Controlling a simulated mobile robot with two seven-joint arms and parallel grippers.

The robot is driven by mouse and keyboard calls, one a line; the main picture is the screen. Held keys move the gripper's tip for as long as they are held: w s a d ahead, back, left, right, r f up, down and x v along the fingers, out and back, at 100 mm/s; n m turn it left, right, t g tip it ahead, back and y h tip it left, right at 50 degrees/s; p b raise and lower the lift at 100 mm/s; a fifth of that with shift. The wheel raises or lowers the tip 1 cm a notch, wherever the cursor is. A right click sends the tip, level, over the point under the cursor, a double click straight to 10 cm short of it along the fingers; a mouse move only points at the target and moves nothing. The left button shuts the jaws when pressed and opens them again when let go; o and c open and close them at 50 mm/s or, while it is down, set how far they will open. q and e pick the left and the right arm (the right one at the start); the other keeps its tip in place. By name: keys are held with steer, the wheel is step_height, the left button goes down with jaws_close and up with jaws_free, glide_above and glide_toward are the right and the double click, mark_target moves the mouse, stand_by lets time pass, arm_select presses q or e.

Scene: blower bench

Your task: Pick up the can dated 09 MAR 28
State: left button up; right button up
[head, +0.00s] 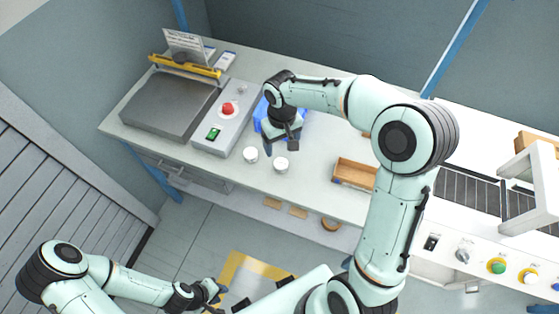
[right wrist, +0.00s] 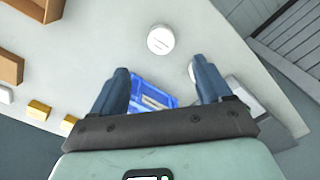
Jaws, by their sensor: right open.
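Two white-topped cans stand on the bench in the head view, a left one (head: 250,154) and a right one (head: 281,165). No date can be read on either. My right gripper (head: 282,149) is open and empty, pointing down close behind the cans. In the right wrist view one round white lid (right wrist: 160,40) lies beyond the open fingers (right wrist: 160,72). A second white lid (right wrist: 191,71) is partly hidden by the right-hand finger. My left gripper (head: 220,290) is low at the bottom of the head view, away from the bench; its jaws are unclear.
A blue bin (head: 262,112) is partly hidden behind my right gripper. A control box (head: 228,112) with red and green buttons and a grey-plated machine (head: 170,103) stand left. A wooden tray (head: 355,172) stands right of the cans. The bench front is mostly clear.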

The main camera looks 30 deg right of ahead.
mark_target(281, 163)
step_height(281, 163, down, 11)
steer(key=c, duration=1.1)
